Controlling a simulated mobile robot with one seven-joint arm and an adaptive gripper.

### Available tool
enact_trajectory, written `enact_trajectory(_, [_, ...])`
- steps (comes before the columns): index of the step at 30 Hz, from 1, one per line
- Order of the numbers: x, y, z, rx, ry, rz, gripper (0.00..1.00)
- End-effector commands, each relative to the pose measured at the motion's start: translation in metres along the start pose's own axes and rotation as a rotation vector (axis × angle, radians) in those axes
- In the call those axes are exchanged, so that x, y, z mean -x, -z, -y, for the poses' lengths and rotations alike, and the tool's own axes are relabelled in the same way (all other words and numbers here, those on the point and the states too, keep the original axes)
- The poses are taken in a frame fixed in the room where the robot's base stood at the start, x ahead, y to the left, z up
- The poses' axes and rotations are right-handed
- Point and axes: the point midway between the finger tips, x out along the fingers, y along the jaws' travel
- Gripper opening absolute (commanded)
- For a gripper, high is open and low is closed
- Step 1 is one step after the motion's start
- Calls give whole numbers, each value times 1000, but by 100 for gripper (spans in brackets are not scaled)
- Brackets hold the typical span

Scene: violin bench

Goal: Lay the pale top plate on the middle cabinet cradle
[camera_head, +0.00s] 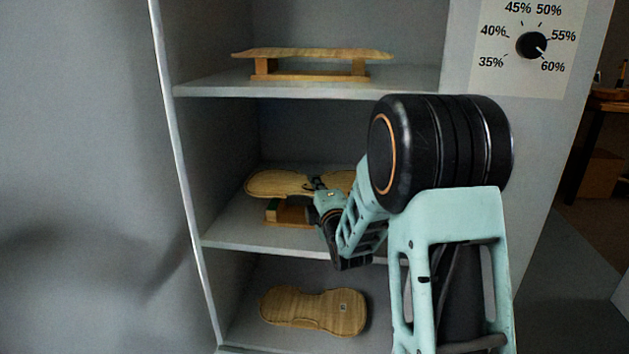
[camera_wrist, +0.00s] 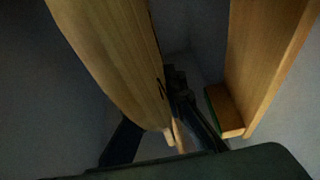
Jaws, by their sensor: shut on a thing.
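The pale top plate (camera_head: 275,183), violin-shaped wood, is in the middle bay of the cabinet, roughly level in the head view. My gripper (camera_head: 319,187) is shut on its waist edge. The middle cradle (camera_head: 288,213), a wooden frame with a green pad, stands on the middle shelf below the plate. In the wrist view the plate (camera_wrist: 108,50) fills the left and the cradle (camera_wrist: 262,60) is at the right, with a gap between them. My fingers (camera_wrist: 160,120) are partly hidden by the plate. My arm hides the right end of the plate and cradle.
On the top shelf another plate (camera_head: 315,54) lies on a wooden cradle (camera_head: 310,76). On the bottom shelf a darker plate (camera_head: 314,311) with a small label lies. The cabinet's left wall (camera_head: 183,150) is close to the held plate. A humidity dial (camera_head: 532,45) is at upper right.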

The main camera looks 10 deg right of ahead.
Motion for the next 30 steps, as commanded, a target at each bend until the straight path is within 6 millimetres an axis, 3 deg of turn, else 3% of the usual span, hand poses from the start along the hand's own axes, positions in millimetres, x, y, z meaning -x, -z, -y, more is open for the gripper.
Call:
enact_trajectory(3, [0, 0, 16, 0, 0, 0, 0])
enact_trajectory(15, [-1, 1, 46, 1, -1, -2, 0])
enact_trajectory(30, [-1, 0, 48, 0, -1, -1, 0])
